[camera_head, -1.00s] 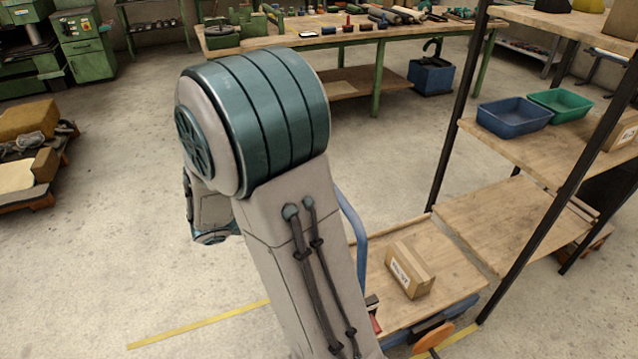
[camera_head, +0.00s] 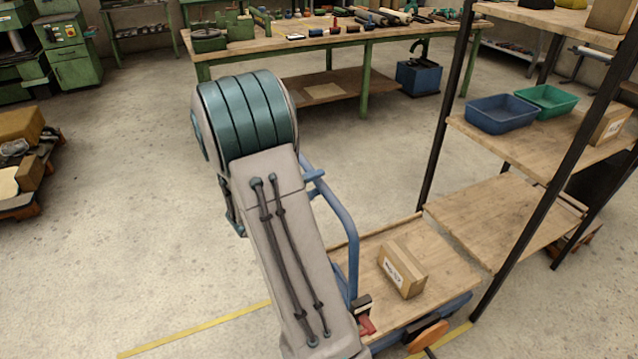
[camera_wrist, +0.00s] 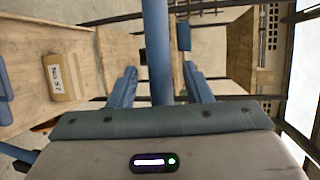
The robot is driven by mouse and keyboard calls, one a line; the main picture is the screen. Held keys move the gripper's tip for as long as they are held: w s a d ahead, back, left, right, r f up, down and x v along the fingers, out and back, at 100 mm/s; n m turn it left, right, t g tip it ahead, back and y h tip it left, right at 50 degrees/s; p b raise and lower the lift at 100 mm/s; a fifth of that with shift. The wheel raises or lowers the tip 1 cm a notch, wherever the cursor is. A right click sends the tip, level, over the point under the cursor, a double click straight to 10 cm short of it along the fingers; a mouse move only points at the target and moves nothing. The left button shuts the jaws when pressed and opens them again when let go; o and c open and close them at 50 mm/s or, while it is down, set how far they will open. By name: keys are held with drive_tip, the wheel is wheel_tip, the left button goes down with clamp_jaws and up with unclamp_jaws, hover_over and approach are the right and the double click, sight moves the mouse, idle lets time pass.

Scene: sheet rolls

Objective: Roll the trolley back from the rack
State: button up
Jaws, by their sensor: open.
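The trolley has a wooden deck (camera_head: 440,268) and a blue tube handle (camera_head: 346,225) at its left end. It stands against the lower part of the rack (camera_head: 500,215), with one of the rack's black posts close to its right side. A cardboard box (camera_head: 403,268) sits on the deck and also shows in the wrist view (camera_wrist: 62,78). My gripper (camera_wrist: 160,76) is open, its two blue fingers on either side of a blue handle bar (camera_wrist: 157,40). Contact cannot be told. My arm hides the gripper in the head view.
The rack holds a blue bin (camera_head: 502,113), a green bin (camera_head: 547,99) and boxes. A workbench (camera_head: 330,48) with tools stands behind. A loaded pallet (camera_head: 22,205) is at the left. The floor (camera_head: 110,230) left of my arm is clear. A yellow line (camera_head: 195,327) crosses it.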

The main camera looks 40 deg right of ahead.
drive_tip(key=shift+x, duration=1.2)
